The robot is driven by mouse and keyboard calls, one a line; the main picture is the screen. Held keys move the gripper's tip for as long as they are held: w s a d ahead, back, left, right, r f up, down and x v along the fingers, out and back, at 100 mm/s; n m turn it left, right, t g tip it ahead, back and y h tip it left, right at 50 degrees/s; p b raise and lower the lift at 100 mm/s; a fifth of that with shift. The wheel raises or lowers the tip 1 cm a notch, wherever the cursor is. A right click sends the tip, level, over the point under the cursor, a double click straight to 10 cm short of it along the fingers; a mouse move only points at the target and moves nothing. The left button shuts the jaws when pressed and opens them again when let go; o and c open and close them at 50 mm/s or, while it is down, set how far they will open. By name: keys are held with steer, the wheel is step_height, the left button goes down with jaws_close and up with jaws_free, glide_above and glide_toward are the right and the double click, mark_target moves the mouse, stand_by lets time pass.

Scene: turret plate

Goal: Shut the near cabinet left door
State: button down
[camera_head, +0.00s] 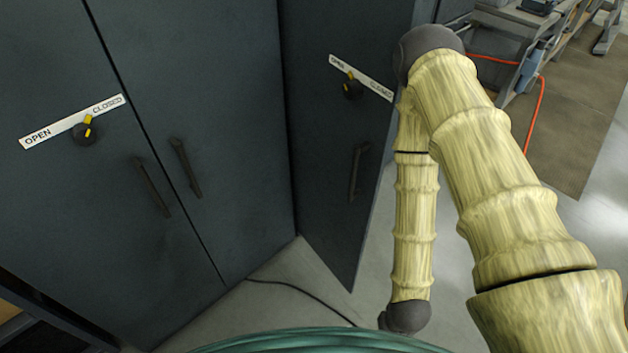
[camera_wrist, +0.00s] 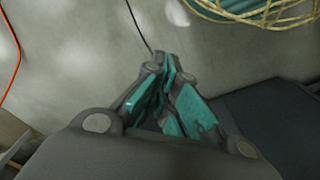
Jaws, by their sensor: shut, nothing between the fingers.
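A dark blue-grey door (camera_head: 325,150) stands swung out in the middle of the head view, its right edge free over the floor. It has an OPEN–CLOSED label, a black knob (camera_head: 352,86) with a yellow mark, and a dark upright handle (camera_head: 357,172) near the free edge. My arm passes to the right of this door, with a gap of floor between them low down. My gripper (camera_wrist: 168,72) is outside the head view; in the wrist view it is shut and empty above the floor. A dark panel (camera_wrist: 275,112) lies to its right; I cannot tell which one.
Two tall doors (camera_head: 215,110) on the left meet at a narrow seam and carry handles, a knob and a label (camera_head: 50,130). A black cable (camera_head: 305,290) lies on the floor. Workbenches, an orange cable (camera_head: 537,110) and a brown mat (camera_head: 575,130) are at upper right.

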steer(key=w+a+r+m+t+h+p, duration=0.1)
steer(key=w+a+r+t, duration=0.15)
steer(key=w, duration=0.55)
steer(key=w+a+r+m+t+h, duration=0.1)
steer(key=w+a+m, duration=0.15)
steer(key=w, duration=0.45)
steer(key=w+a+r+m+t+h+p, duration=0.1)
steer(key=w+a+r+t, duration=0.15)
steer(key=w, duration=0.55)
steer(key=w+a+r+m+g+h+p, duration=0.1)
steer(key=w+a+r+m+h, duration=0.3)
steer(key=r, duration=0.5)
steer(key=w+a+r+m+g+h+p, duration=0.1)
steer(key=w+a+r+m, duration=0.2)
steer(key=w+a+r, duration=0.35)
steer(key=p, duration=0.4)
glide_toward(345, 182)
steer(key=s+d, duration=0.1)
steer(key=s, duration=0.3)
steer(key=shift+n, duration=0.25)
steer(key=w+d+p, duration=0.1)
steer(key=d, duration=0.1)
steer(key=w+d+f, duration=0.1)
steer(key=shift+w+d+p, duration=0.25)
steer(key=shift+d+p, duration=0.1)
steer(key=shift+d, duration=0.05)
